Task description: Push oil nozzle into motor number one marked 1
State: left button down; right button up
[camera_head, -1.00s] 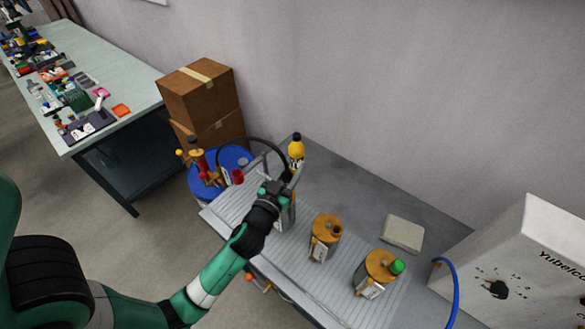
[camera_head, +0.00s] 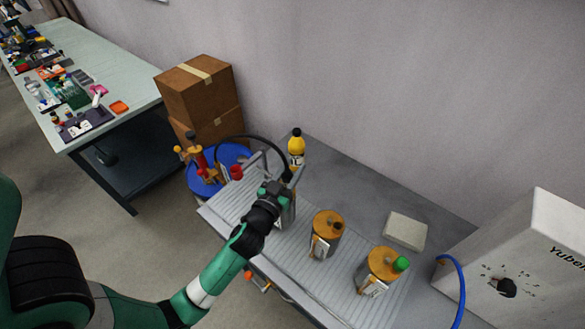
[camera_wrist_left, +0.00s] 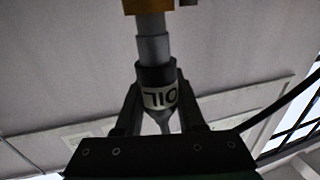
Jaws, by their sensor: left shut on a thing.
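My left gripper (camera_head: 285,185) is over the left end of the ribbed conveyor (camera_head: 275,253). In the left wrist view its fingers (camera_wrist_left: 155,100) are shut on the oil nozzle (camera_wrist_left: 158,97), a dark and grey piece with an "OIL" label. A grey stem runs from it toward a brass-coloured part at the top edge. In the head view a grey motor (camera_head: 288,215) shows partly beneath the gripper. A brass-topped motor (camera_head: 327,235) stands in the middle and another with a green cap (camera_head: 400,264) on the right. I cannot read their number marks. My right gripper is not in view.
A blue drum (camera_head: 203,180) with a red and brass pump stands at left, and a black hose (camera_head: 262,140) arches from it. A yellow bottle (camera_head: 296,147) stands behind the gripper. A pale block (camera_head: 405,231) and a white box (camera_head: 530,260) with a blue hose are at right.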

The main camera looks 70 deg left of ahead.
pick_arm(q)
jog(key=shift+f+b, duration=0.55)
jog(key=shift+f, duration=0.1)
jog(key=shift+c, duration=2.2)
grip_release()
jog(key=b+v, duration=0.2)
jog(key=v, duration=0.9)
jog(key=shift+s+d+b, duration=0.2)
jog(key=shift+s+b, duration=0.05)
jog(key=shift+b, duration=0.1)
jog(key=shift+r, duration=0.1)
